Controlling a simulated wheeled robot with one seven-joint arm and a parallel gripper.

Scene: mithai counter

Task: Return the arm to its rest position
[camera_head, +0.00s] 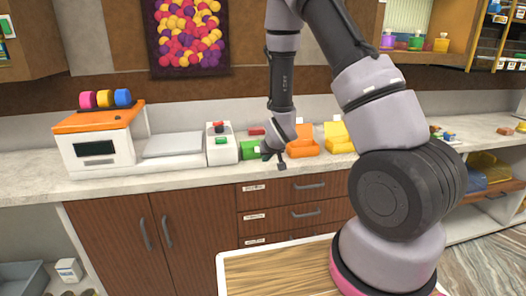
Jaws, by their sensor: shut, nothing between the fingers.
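My arm rises from its base at the right, bends over at the top of the picture and hangs down toward the counter (180,180). My gripper (274,160) is at its lower end, small and dark, in front of the counter's things. It is shut with nothing in it. It overlaps a green block-like item (250,150) in the picture; I cannot tell whether they touch.
Orange (303,143) and yellow (338,138) items lie right of my gripper. Drawers (290,190) are below. A wooden board with a white rim (270,275) is in front.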

